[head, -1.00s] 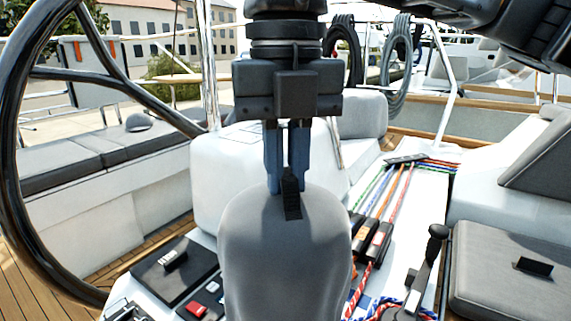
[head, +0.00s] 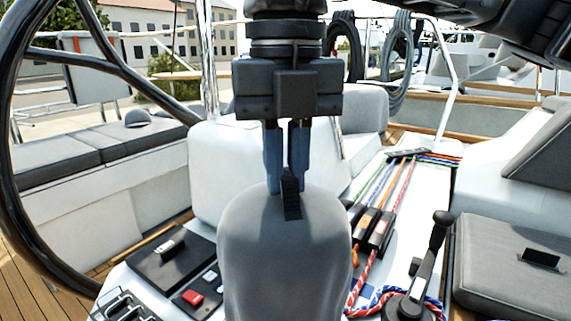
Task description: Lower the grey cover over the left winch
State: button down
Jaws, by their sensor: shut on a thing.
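The grey cover (head: 283,255) hangs from my gripper (head: 288,185) in the lower middle of the head view. It is a smooth rounded hood with a black strap tab (head: 291,198) on top. My gripper points down, and its two blue fingers are shut on that tab. The cover's lower edge is cut off by the bottom of the picture. The left winch cannot be seen; whether anything is under the cover is hidden.
A black steering wheel (head: 14,170) stands at the left. Right of the cover are rope clutches (head: 371,232) with coloured lines, a blue and red-white rope, and an upright black lever (head: 436,240). A red switch (head: 193,297) and black hatch (head: 161,258) lie left. A grey cushion (head: 510,265) is at the right.

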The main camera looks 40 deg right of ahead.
aim_at(286, 198)
jog(key=shift+f+b, duration=2)
jog(key=shift+f, duration=0.35)
jog(key=c, duration=0.6)
grip_release()
jog(key=shift+r+p, duration=1.9)
jog(key=shift+r, duration=2.65)
